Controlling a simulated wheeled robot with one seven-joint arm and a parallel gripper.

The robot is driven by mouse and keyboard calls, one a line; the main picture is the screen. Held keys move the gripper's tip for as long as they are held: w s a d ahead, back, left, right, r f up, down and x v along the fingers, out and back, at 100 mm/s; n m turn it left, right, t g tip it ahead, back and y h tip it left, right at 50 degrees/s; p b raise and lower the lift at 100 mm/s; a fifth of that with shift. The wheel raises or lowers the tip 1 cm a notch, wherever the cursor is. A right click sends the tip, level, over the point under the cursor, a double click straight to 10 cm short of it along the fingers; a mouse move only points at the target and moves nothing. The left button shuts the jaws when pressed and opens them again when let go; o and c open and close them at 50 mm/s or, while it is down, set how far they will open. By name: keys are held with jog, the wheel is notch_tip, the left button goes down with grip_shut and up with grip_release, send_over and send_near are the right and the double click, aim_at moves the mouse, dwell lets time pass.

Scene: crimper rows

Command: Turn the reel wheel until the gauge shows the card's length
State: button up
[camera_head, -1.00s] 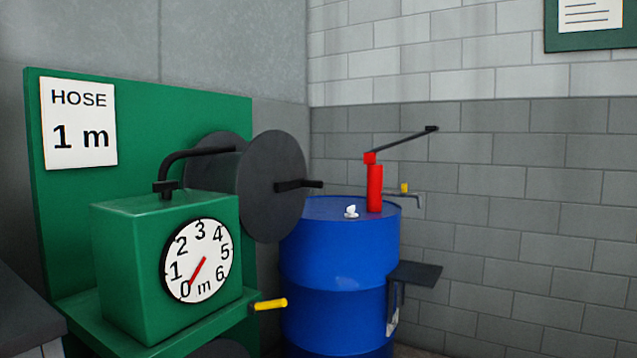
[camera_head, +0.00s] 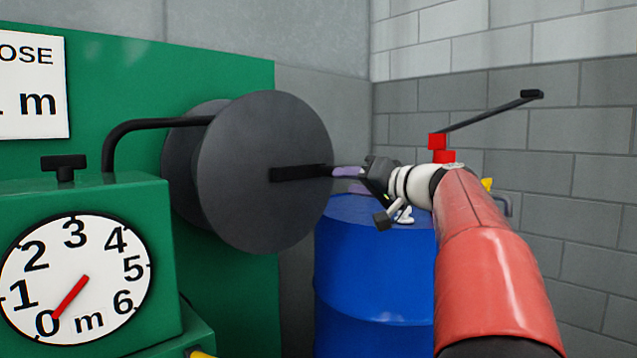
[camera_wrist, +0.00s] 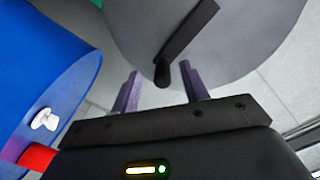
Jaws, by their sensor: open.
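The reel wheel (camera_head: 262,130) is a dark grey disc on the green panel, with a black crank arm (camera_head: 290,173) reaching right from its middle. My gripper (camera_head: 343,172) is at the outer end of this crank. In the wrist view, my open gripper (camera_wrist: 161,88) has its two purple fingers on either side of the crank's black handle (camera_wrist: 162,74), with gaps on both sides. The round white gauge (camera_head: 76,281) has a red needle pointing at 0. The card (camera_head: 30,88) is partly cut off; "OSE" and "m" show.
A blue drum (camera_head: 365,275) stands right of the reel, behind my arm, with a red pump (camera_head: 437,142) and its long black lever on top. A green gauge box (camera_head: 150,205) stands left. A yellow-tipped part (camera_head: 200,354) shows at the bottom.

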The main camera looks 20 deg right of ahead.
aim_at(331, 172)
jog(key=shift+t, duration=0.4)
jog(key=x, duration=0.2)
jog(key=d+p+x, duration=0.1)
jog(key=x, duration=0.2)
jog(key=r+x, duration=0.1)
jog(key=x, duration=0.1)
jog(key=shift+w+r+p, duration=0.1)
jog(key=shift+w+p, duration=0.3)
jog(key=shift+w, duration=0.15)
grip_shut()
